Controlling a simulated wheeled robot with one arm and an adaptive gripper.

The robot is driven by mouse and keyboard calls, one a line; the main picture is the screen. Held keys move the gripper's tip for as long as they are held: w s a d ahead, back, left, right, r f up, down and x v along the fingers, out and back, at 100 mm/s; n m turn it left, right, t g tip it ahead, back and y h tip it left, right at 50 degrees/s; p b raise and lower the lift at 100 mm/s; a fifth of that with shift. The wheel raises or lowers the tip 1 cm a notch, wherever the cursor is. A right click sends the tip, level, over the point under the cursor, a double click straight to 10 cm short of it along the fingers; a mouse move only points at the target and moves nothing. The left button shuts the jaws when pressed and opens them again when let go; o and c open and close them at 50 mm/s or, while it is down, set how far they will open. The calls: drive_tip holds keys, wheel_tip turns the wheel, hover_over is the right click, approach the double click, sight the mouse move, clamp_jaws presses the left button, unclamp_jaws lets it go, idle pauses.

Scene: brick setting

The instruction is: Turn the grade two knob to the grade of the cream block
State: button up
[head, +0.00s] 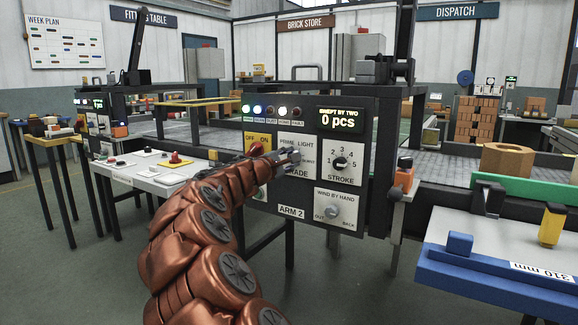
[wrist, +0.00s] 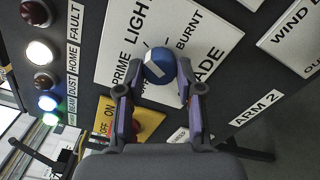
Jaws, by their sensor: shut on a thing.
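My gripper (head: 289,155) is at the grade knob on the ARM 2 panel. In the wrist view my gripper (wrist: 158,92) is shut on the blue round grade knob (wrist: 162,64), with one finger on each side. A white mark shows on the knob; I cannot tell for certain which word it points at. The grade plate (wrist: 222,38) carries the words PRIME, LIGHT and BURNT around the knob. In the head view the gripper hides most of the knob. I cannot clearly pick out a cream block in either view.
Below and right are the stroke knob (head: 340,162) and the wind-by-hand knob (head: 333,211). An OFF/ON switch plate (wrist: 150,124) sits close by my fingers. A display (head: 340,120) reads 0 pcs.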

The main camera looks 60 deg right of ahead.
drive_tip(key=shift+m, duration=0.3)
drive_tip(key=o, duration=1.2)
drive_tip(key=shift+c, duration=0.2)
drive_tip(key=a, duration=1.2)
drive_tip(key=shift+s, duration=0.25)
